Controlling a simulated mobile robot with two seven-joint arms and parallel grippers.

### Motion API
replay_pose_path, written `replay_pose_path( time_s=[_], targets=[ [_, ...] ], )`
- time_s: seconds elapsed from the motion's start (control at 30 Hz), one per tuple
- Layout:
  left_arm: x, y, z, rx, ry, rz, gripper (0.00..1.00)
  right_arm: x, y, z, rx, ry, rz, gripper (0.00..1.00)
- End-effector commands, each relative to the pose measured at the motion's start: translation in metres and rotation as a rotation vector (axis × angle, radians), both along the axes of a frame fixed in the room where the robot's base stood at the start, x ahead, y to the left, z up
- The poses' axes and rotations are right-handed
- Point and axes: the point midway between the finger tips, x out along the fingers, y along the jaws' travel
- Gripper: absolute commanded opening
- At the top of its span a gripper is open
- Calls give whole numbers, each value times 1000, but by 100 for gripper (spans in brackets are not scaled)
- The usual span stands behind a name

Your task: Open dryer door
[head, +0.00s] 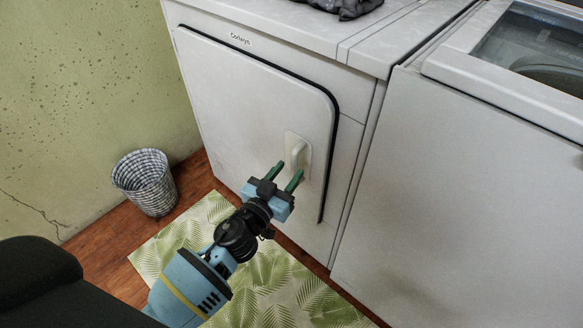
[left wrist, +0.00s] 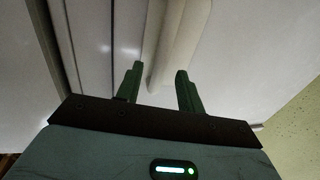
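The dryer (head: 345,160) is the white machine on the left, and its white door (head: 245,95) is closed. A pale vertical handle (head: 298,153) sits on a plate near the door's right edge. My left gripper (head: 286,174) is open, with its green fingers just in front of the handle's lower part. In the left wrist view the handle (left wrist: 175,45) lies between and beyond the two fingertips (left wrist: 159,70); I cannot tell whether they touch it. My right gripper is in neither view.
A white washer (head: 470,190) with a glass-topped lid stands right beside the dryer. A woven basket (head: 146,182) stands on the wood floor by the green wall (head: 75,80). A leaf-patterned rug (head: 270,290) lies before the dryer. Dark cloth (head: 345,7) lies on top of the dryer.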

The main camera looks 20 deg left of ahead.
Motion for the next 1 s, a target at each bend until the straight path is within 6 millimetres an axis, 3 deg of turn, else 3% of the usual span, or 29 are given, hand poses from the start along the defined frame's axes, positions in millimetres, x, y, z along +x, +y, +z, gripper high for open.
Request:
replay_pose_path(
  time_s=[0.2, 0.57, 0.83, 1.0],
  targets=[
    [20, -3, 0, 0, 0, -1, 38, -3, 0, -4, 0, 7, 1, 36],
    [24, -4, -1, -1, 1, -1, 38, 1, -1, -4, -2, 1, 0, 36],
    [24, -4, 0, -1, 1, -1, 3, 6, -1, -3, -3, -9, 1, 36],
    [24, -4, 0, -1, 1, -1, 0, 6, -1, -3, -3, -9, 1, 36]
  ],
)
